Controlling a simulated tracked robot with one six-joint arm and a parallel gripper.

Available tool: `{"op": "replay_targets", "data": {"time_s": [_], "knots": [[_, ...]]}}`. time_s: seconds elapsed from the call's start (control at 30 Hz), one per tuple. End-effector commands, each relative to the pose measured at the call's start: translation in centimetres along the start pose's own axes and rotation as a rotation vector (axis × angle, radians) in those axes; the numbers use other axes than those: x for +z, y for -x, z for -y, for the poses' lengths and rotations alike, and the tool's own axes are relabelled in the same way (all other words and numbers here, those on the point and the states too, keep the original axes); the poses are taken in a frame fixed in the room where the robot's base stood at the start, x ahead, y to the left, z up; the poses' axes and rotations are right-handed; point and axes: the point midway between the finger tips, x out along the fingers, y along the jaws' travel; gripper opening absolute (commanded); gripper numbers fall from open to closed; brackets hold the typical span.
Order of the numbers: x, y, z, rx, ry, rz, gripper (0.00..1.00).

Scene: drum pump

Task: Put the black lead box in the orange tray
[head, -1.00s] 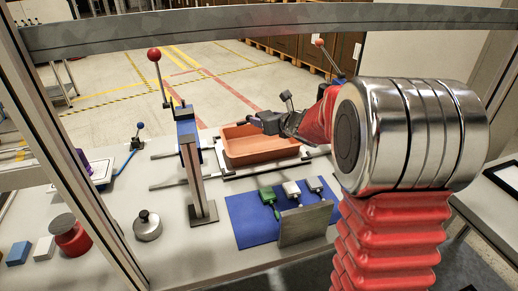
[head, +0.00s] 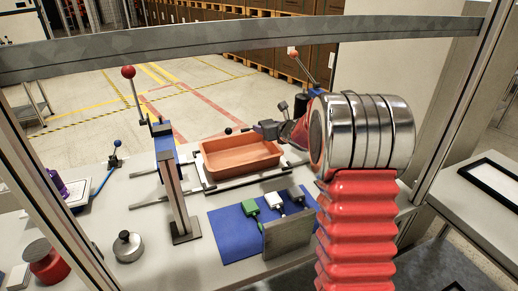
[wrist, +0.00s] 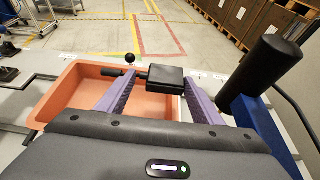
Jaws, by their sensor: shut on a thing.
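My gripper (wrist: 160,82) shows its two purple fingers in the wrist view and is shut on the black lead box (wrist: 166,77), a flat black block with a short dark stem to its left. The box is held up over the right far part of the orange tray (wrist: 70,88), whose inside looks empty where visible. In the head view the box (head: 268,129) shows at the right back corner of the tray (head: 240,168), with my gripper (head: 281,129) behind it. Its exact height above the rim is hard to tell.
A blue mat (head: 232,243) with green (head: 249,207), white (head: 275,200) and grey (head: 296,193) handled pieces lies in front of the tray. A metal plate (head: 287,232) stands by it. A post with a red-knobbed lever (head: 128,73) stands left. Frame bars cross the view.

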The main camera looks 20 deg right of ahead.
Motion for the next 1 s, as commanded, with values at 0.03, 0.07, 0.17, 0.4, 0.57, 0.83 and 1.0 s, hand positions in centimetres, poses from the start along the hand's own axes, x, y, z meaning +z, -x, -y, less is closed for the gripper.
{"op": "replay_targets", "data": {"time_s": [0.03, 0.07, 0.17, 0.4, 0.57, 0.83, 1.0], "knots": [[-1.1, -0.4, 0.0, 0.001, -0.003, -0.005, 0.38], [-1.6, -0.6, 0.0, 0.002, -0.003, -0.004, 0.38], [-2.8, -1.1, 0.0, 0.000, -0.003, -0.003, 0.38], [-3.4, -1.4, 0.0, 0.000, 0.000, 0.001, 0.38], [-3.5, -1.4, 0.0, 0.000, 0.000, 0.000, 0.38], [-6.1, -2.5, 0.0, 0.001, -0.003, -0.003, 0.38], [-7.0, -2.8, 0.1, -0.001, 0.000, -0.001, 0.38]]}}
